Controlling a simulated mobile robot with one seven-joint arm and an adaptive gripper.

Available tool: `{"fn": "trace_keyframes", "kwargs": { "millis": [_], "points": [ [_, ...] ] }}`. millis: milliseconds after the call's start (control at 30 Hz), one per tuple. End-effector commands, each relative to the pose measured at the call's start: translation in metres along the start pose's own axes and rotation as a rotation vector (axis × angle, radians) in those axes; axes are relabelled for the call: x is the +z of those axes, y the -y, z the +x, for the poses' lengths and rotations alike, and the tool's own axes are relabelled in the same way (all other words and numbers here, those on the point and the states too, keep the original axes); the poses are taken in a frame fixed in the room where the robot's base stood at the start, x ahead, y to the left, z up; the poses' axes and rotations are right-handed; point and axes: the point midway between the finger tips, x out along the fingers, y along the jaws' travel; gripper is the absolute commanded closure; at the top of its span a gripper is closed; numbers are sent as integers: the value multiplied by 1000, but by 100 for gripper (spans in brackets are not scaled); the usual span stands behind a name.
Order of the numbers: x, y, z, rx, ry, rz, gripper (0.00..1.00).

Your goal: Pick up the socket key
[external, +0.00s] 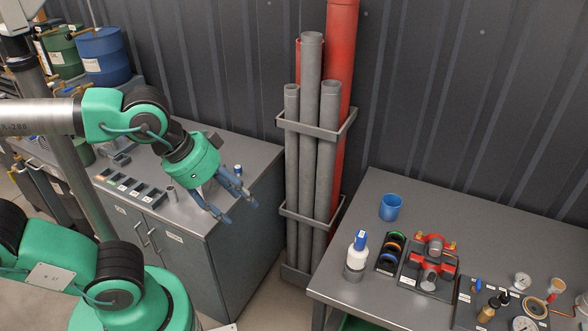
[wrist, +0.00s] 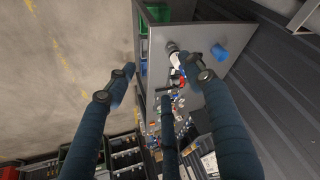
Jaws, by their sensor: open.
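I cannot make out a socket key for certain in either view. In the external view, a small grey upright cylinder (external: 172,194) stands on the left cabinet top beside a row of dark labelled bins (external: 130,186); I cannot tell whether it is the key. My gripper (external: 238,207) has blue fingers, spread and empty, in the air near the right edge of the left cabinet. In the wrist view the fingers of my gripper (wrist: 158,75) are apart with nothing between them. They hide part of the workbench behind.
A right workbench (external: 440,210) carries a blue cup (external: 390,207), a white bottle (external: 356,255), a ring tray (external: 390,252), a red valve fitting (external: 432,265) and gauges. A rack of tall grey and red pipes (external: 311,150) stands between the cabinet (external: 240,170) and the workbench.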

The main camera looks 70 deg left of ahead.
Motion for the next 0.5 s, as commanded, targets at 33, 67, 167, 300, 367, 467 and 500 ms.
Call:
{"fn": "trace_keyframes", "kwargs": {
  "millis": [33, 67, 167, 300, 367, 467, 500],
  "points": [
    [-8, 6, 1, -7, 9, -2, 47],
    [-12, 9, 2, -11, 14, -1, 47],
    [-29, 23, 6, -26, 34, 3, 47],
    [-57, 49, 15, -48, 67, 10, 47],
    [-68, 62, 20, -56, 82, 13, 47],
    [-86, 84, 28, -68, 107, 20, 47],
    [-92, 94, 32, -73, 117, 21, 47]
  ]
}}
